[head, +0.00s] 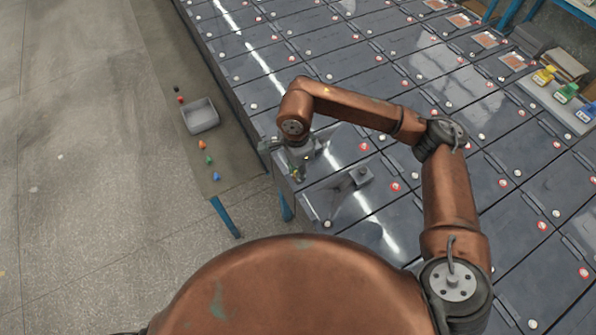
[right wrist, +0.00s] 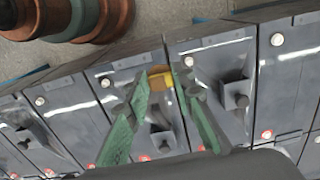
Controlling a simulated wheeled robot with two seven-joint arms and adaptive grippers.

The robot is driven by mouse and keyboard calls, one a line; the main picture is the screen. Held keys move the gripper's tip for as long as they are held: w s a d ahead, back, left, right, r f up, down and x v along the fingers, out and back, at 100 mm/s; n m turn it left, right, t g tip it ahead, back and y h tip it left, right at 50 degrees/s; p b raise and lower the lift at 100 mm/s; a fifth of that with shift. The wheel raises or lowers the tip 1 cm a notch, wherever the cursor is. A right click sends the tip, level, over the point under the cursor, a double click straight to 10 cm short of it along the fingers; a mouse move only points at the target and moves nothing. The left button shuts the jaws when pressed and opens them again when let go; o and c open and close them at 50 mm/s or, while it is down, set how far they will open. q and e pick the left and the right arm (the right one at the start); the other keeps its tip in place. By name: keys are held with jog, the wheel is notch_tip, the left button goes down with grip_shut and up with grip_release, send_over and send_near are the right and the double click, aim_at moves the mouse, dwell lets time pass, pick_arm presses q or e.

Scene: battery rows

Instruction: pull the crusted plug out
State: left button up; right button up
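My right gripper (head: 296,174) hangs over the near left corner of the battery rows in the head view. The plug fills the gap between the fingertips and seems to touch both. It lies over a grey battery top (right wrist: 88,124); whether it still sits in its hole is hidden. The crust cannot be made out clearly. My left gripper is not in view.
A grey tray (head: 201,116) stands on the side ledge with small red, orange, green and blue pieces near it. A grey bracket (head: 350,181) rises just right of my gripper. Coloured bottles (head: 567,92) stand far right. Floor at left is clear.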

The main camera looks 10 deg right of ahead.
jog(key=c, duration=0.5)
jog(key=shift+r, duration=0.6)
jog(key=shift+r, duration=0.1)
jog(key=shift+r+p, duration=0.7)
jog(key=shift+r, duration=1.7)
